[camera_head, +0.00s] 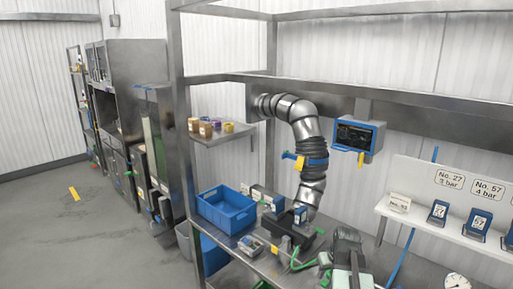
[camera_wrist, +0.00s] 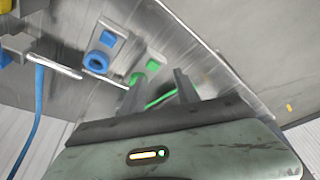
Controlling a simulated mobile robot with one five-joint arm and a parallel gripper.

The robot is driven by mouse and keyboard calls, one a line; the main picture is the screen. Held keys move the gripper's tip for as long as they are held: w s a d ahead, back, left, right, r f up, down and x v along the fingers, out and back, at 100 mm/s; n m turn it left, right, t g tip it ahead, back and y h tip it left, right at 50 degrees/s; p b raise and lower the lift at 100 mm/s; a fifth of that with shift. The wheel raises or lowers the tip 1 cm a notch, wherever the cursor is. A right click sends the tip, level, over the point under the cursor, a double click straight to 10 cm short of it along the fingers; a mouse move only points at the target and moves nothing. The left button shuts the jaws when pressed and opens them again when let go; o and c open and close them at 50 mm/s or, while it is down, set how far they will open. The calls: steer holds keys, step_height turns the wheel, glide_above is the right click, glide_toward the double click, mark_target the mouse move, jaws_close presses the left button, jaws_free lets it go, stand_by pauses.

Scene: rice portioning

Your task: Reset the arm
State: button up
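My gripper (camera_wrist: 160,88) shows in the wrist view with its two dark fingers apart. Nothing is visibly held between them; a green bar shows behind the gap. In the head view a grey-green part, which looks like my arm (camera_head: 347,262), stands at the bottom, right of centre, in front of the metal bench. The fingers cannot be made out clearly there.
A blue crate (camera_head: 226,211) stands on the bench, left of a flexible metal duct (camera_head: 309,150). A blue-framed screen (camera_head: 358,136) hangs on the wall. A white shelf (camera_head: 440,229) holds labelled blocks at right. Open floor (camera_head: 80,235) lies at left.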

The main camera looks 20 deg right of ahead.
steer(key=w+a+f+n+g+y+b, duration=0.1)
steer(key=w+a+n, duration=0.15)
steer(key=a, duration=0.85)
steer(key=w+a+f+n, duration=0.1)
steer(key=w+a, duration=0.2)
steer(key=a, duration=0.9)
steer(key=s+a+g, duration=0.1)
steer(key=s+a, duration=0.2)
steer(key=a, duration=0.2)
steer(key=s+a+f+g, duration=0.1)
steer(key=s+a, duration=0.2)
steer(key=a, duration=0.3)
steer(key=shift+s+m+g+b, duration=0.15)
steer(key=shift+m+g+b, duration=0.15)
steer(key=shift+m+g, duration=0.15)
steer(key=shift+a, duration=0.1)
